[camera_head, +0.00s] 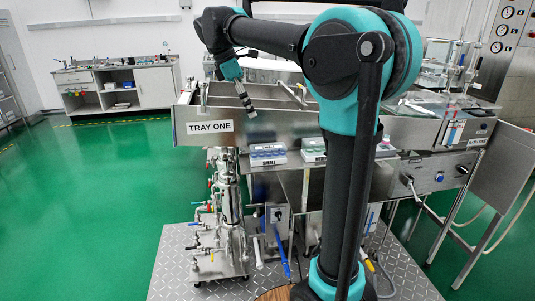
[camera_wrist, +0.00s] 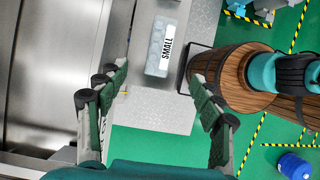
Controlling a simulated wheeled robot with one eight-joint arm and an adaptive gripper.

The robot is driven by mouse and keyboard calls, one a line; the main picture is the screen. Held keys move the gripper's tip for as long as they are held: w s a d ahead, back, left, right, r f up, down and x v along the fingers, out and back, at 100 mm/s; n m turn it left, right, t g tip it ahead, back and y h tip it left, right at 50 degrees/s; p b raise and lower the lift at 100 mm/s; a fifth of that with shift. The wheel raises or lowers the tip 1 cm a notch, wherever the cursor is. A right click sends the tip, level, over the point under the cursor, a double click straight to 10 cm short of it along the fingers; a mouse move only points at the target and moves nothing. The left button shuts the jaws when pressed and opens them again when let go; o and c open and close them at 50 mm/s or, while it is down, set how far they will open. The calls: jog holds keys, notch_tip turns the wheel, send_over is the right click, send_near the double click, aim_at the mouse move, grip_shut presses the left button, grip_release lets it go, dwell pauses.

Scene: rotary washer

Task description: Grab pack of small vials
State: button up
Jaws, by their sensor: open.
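The pack of small vials (camera_head: 268,158) is a light box labelled SMALL with bluish vials on top. It sits on a metal ledge below the TRAY ONE front, at the middle of the head view. In the wrist view the pack (camera_wrist: 157,60) lies at the top centre, beyond my fingertips and apart from them. My gripper (camera_head: 250,112) hangs over the tray's front edge, above and slightly left of the pack. In the wrist view my gripper (camera_wrist: 157,82) is open, its two fingers wide apart with nothing between them.
A second, similar pack (camera_head: 314,150) stands to the right, partly hidden by my arm. The steel TRAY ONE trough (camera_head: 186,122) rises behind the ledge. Valves and pipes (camera_head: 220,230) stand below. Green floor at the left is clear.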

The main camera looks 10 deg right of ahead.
send_near(267, 146)
jog(key=x, duration=0.5)
jog(key=shift+w+d, duration=0.15)
jog(key=shift+x, duration=2.9)
jog(key=shift+f, duration=0.3)
jog(key=shift+c, duration=0.5)
jog(key=c, duration=1.3)
jog(key=shift+o, duration=0.2)
jog(key=shift+r, duration=0.15)
